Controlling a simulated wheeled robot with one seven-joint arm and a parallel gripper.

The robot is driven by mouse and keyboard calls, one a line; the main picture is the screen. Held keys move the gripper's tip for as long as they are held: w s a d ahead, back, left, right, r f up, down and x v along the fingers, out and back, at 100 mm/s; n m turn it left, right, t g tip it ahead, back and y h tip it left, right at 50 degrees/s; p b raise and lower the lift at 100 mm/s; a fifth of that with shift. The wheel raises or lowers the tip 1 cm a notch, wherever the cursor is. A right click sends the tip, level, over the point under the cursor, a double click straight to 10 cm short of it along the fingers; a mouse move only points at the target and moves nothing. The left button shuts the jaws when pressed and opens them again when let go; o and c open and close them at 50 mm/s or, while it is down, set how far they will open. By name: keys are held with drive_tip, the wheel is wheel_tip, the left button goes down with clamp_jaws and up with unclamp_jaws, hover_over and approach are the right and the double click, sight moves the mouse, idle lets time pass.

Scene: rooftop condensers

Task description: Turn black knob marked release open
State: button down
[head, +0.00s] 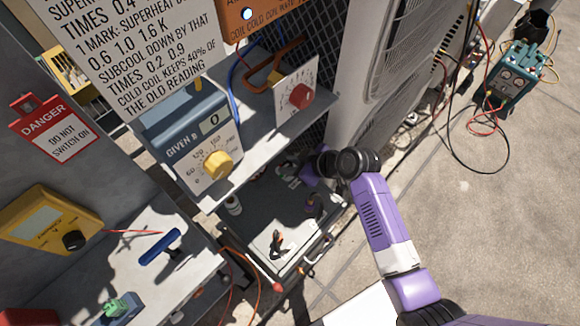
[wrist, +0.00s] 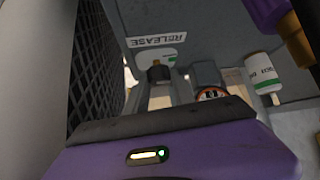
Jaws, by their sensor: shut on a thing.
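In the wrist view a black knob (wrist: 158,73) stands on a grey surface beside a white label reading RELEASE, which appears upside down. My gripper (wrist: 160,92) reaches it from below in that view; its pale fingers are mostly hidden behind the dark edge of my purple wrist. The jaws are shut on the knob, though the contact itself is only partly visible. In the head view my gripper (head: 290,168) is low beside the dark mesh, beneath the shelf, at the far end of my purple arm. I cannot make out the knob in the head view.
A white bottle (wrist: 262,72) and a small round gauge (wrist: 212,94) stand near the knob. Dark mesh (wrist: 92,65) rises on the left. In the head view a shelf with a red knob (head: 301,96) and yellow knob (head: 217,165) overhangs the area.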

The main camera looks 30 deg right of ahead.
drive_tip(key=shift+n, duration=0.3)
drive_tip(key=c, duration=1.1)
unclamp_jaws()
drive_tip(key=shift+o, duration=0.2)
drive_tip(key=v, duration=0.7)
drive_tip(key=shift+s+d+r, duration=0.2)
drive_tip(key=shift+s+d, duration=0.05)
drive_tip(key=shift+d, duration=0.05)
